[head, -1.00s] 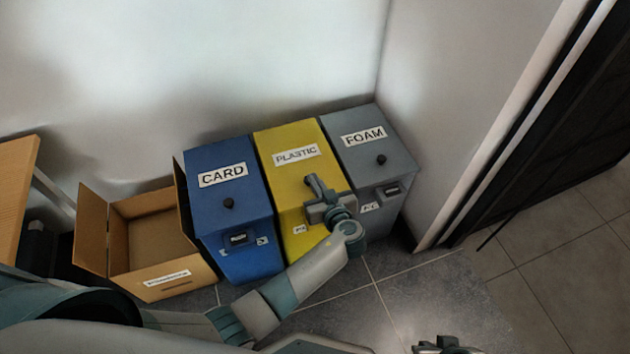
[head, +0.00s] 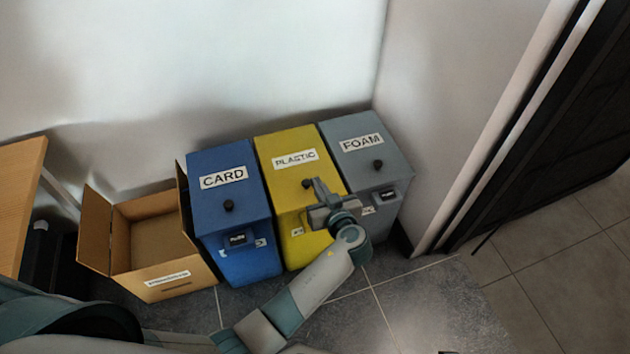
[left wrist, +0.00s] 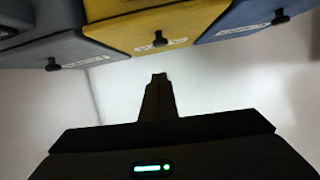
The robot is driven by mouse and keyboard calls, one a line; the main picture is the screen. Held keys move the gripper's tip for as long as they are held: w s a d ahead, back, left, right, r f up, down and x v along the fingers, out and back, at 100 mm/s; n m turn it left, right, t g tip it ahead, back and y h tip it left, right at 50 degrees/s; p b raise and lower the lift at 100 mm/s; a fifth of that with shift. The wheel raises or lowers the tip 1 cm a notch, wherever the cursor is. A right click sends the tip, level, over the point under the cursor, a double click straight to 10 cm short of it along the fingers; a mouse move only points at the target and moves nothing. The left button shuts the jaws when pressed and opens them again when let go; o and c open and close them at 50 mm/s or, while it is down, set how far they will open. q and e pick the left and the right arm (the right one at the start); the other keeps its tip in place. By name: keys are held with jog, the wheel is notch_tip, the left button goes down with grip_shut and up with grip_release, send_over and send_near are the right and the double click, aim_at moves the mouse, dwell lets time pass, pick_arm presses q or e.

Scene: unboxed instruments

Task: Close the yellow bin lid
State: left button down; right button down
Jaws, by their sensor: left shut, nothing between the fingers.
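The yellow bin (head: 288,146) labelled PLASTIC stands between a blue and a grey bin. Its sloping lid lies down, level with its neighbours' lids, and I see no gap. Its dark knob (head: 308,183) shows just left of my left gripper (head: 319,183). The gripper's fingers are shut and empty, over the lower front of the lid; I cannot tell whether they touch it. In the left wrist view the yellow lid (left wrist: 150,22) and its knob (left wrist: 158,39) are at the top, beyond the shut fingers (left wrist: 159,78). Only a dark sliver, perhaps my right gripper (head: 447,352), shows at the bottom edge.
The blue CARD bin (head: 228,158) and grey FOAM bin (head: 352,128) flank the yellow one closely. An open cardboard box (head: 172,281) stands at the left, near a wooden table (head: 18,190). A wall is behind; the tiled floor (head: 430,300) in front is clear.

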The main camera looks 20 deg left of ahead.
pick_arm(q)
jog(key=shift+v, duration=2.9)
pick_arm(e)
jog(key=shift+v, duration=0.8)
pick_arm(q)
jog(key=shift+f, duration=0.2)
pick_arm(e)
jog(key=shift+s, duration=0.15)
